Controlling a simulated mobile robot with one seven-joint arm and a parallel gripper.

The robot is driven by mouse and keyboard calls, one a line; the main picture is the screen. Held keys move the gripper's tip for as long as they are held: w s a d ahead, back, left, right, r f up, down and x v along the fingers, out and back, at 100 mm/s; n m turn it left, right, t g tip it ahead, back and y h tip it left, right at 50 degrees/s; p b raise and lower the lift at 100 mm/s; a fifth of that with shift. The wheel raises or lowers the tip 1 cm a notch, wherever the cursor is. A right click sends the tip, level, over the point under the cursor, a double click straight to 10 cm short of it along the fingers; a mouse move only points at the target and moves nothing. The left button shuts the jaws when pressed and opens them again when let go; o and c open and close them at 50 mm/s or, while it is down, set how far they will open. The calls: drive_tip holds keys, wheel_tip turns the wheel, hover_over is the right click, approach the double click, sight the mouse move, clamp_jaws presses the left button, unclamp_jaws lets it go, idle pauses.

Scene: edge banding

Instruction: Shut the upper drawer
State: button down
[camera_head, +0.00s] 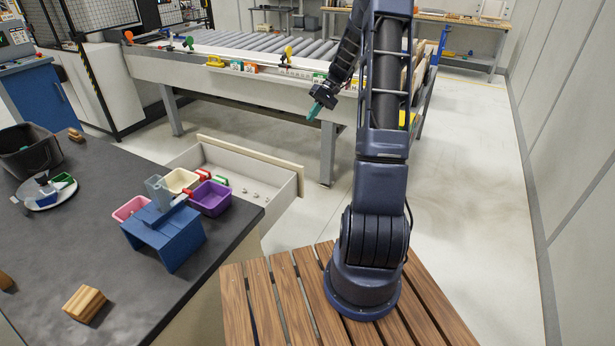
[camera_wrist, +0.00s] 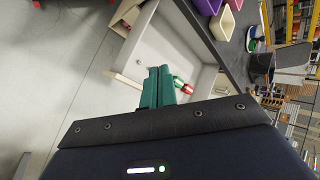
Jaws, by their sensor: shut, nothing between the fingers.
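The upper drawer (camera_head: 232,163) is pulled out from under the dark worktop, its pale interior showing. Its light wood front (camera_head: 250,152) faces away toward the conveyor. Several small pale items lie on its floor. The drawer also shows in the wrist view (camera_wrist: 196,52), with red and green pieces near my fingers. My gripper (camera_head: 314,110) has teal fingers shut together with nothing between them. It hangs beyond the drawer front, near its right end in the head view. The fingers (camera_wrist: 158,75) overlap the drawer in the wrist view; I cannot tell whether they touch it.
The dark worktop (camera_head: 75,215) carries a blue stand (camera_head: 165,235), a purple bin (camera_head: 210,198), other small bins, a black bucket (camera_head: 28,150) and wooden blocks. A roller conveyor (camera_head: 260,45) stands beyond the drawer. Clear floor (camera_head: 475,150) lies to the right.

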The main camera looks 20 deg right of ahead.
drive_tip(key=w+d+f+t+y, duration=0.1)
drive_tip(key=w+d+f+y, duration=0.25)
drive_tip(key=f, duration=0.75)
drive_tip(key=w+d+f+m+t+y, duration=0.1)
drive_tip(key=w+d+f+y, duration=0.3)
drive_tip(key=f, duration=0.8)
drive_tip(key=w+d+f+t+y, duration=0.15)
drive_tip(key=d+f, duration=0.35)
drive_tip(key=f, duration=0.6)
drive_tip(key=s+a, duration=0.4)
drive_tip(key=a, duration=0.9)
drive_tip(key=shift+y, duration=0.4)
